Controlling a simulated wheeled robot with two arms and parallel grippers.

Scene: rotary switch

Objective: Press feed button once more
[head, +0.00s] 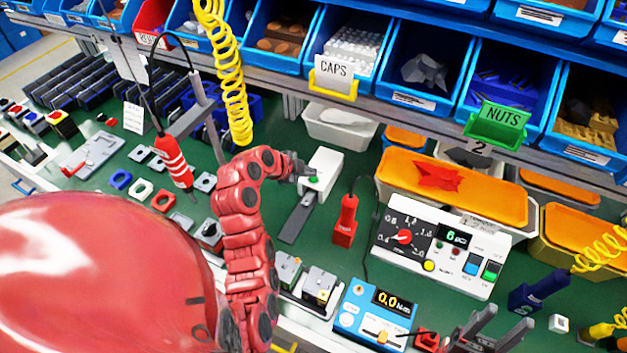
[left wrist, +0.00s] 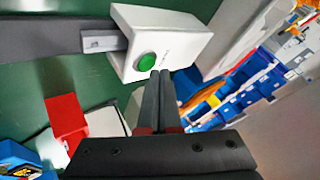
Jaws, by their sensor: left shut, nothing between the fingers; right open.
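The feed button is green (head: 313,180) and sits on a white box (head: 326,163) near the middle of the green bench. In the left wrist view the green button (left wrist: 146,61) shows on the face of the white box (left wrist: 178,28). My left gripper (head: 303,172) is shut and empty, with its tips close to the button. In the left wrist view its closed fingers (left wrist: 157,76) end just beside the button; I cannot tell whether they touch it. My right gripper (head: 497,328) is open and empty at the bottom right.
A grey strip (head: 297,216) runs from the white box toward the front. A red block (head: 345,220) stands to its right, then a white dial panel (head: 438,245). A blue torque meter (head: 372,312) stands in front. Blue bins (head: 345,50) and a yellow coiled hose (head: 232,85) are behind.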

